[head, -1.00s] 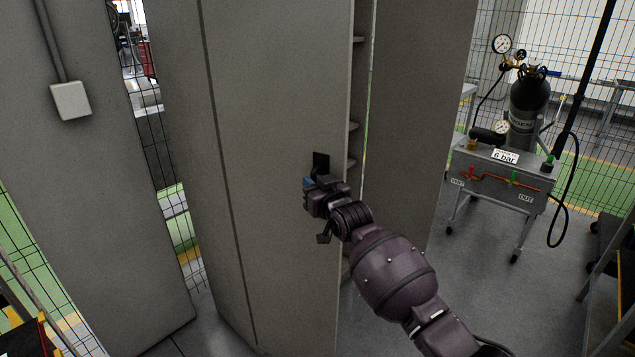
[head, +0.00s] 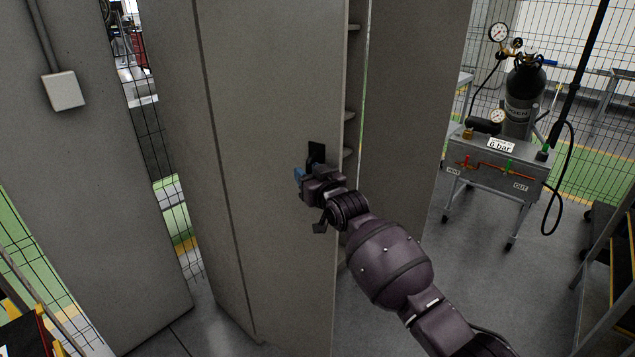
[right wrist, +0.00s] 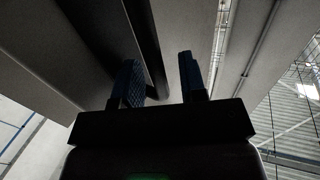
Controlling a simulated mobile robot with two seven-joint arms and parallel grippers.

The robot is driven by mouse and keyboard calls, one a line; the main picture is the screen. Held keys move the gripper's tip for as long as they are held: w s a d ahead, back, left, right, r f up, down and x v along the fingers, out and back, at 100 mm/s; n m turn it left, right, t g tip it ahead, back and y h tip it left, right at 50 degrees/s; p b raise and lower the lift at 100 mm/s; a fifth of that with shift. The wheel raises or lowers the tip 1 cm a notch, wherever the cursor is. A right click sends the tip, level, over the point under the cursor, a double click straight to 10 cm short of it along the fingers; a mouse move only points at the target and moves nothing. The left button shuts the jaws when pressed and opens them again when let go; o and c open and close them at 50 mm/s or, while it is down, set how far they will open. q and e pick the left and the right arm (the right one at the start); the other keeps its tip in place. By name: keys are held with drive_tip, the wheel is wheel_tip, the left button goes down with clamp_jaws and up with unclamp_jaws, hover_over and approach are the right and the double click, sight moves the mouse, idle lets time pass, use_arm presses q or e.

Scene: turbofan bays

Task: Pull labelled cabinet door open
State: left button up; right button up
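The grey cabinet door (head: 265,150) stands ajar in the head view. A dark handle (head: 316,152) sits near its right edge, and I can read no label on it. My right gripper (head: 303,178) is at the handle, partly hidden by its own wrist. In the right wrist view its two fingers (right wrist: 160,82) are apart. A dark bar, apparently the handle (right wrist: 148,45), runs down between them, close to the left finger; I cannot tell whether they touch. My left gripper is not in view.
Shelves (head: 350,115) show in the gap right of the door, beside another grey panel (head: 405,100). A cart (head: 495,170) with a gas cylinder (head: 523,95) stands at right. A grey column with a box (head: 63,90) stands at left. Floor between panel and cart is clear.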

drive_tip(key=v, duration=1)
drive_tip(key=shift+s, duration=0.2)
drive_tip(key=shift+d, duration=0.15)
